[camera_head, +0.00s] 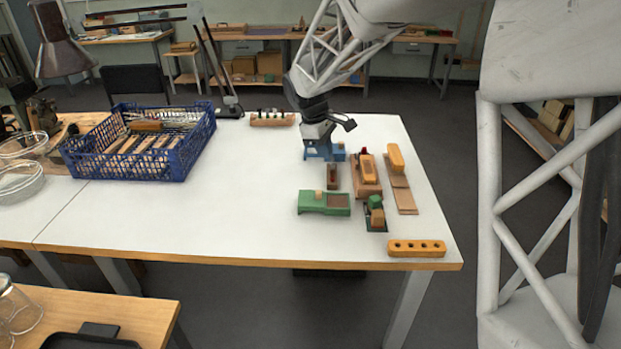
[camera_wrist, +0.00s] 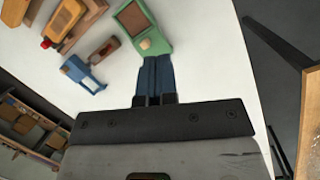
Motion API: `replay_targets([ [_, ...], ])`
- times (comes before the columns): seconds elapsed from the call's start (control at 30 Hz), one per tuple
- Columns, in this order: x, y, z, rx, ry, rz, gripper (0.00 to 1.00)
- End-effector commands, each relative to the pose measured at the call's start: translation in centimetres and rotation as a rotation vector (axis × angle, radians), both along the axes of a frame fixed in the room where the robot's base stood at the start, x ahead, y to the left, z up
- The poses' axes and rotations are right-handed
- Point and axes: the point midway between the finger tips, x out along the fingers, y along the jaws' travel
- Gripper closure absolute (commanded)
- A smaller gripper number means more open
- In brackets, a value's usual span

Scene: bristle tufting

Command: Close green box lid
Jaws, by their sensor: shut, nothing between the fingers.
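The green box (camera_head: 312,205) lies on the white table, near its front right part. A pale knob (camera_head: 318,194) stands on its left part, and a brown recessed area (camera_head: 338,200) shows open at its right end. In the wrist view the green box (camera_wrist: 160,32) is at the top middle, with its knob (camera_wrist: 145,44) at the lower end and the brown area (camera_wrist: 131,17) beyond. My gripper (camera_wrist: 156,60) is shut and empty. Its fingertips appear just below the box's knob end in the wrist view; their height above the table is hard to tell.
Beside the green box are a small brown box (camera_head: 332,176), a blue box (camera_head: 338,153), a yellow-topped wooden box (camera_head: 367,168) and a dark green item (camera_head: 375,214). A yellow block with holes (camera_head: 416,249) lies at the front edge. Table left of the box is clear up to a blue crate (camera_head: 125,170).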

Motion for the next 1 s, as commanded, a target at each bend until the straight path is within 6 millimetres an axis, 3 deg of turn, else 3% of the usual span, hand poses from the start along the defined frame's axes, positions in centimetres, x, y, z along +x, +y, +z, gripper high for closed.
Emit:
replay_targets([
  [0.3, 5.6, 5.4, -5.0, -0.056, 0.068, 0.181, 1.0],
  [0.6, 9.6, 10.2, -10.0, -0.104, 0.127, 0.34, 1.0],
  [0.8, 10.9, 12.0, -11.9, -0.122, 0.149, 0.397, 1.0],
  [1.0, 11.2, 12.4, -12.2, -0.126, 0.154, 0.41, 1.0],
])
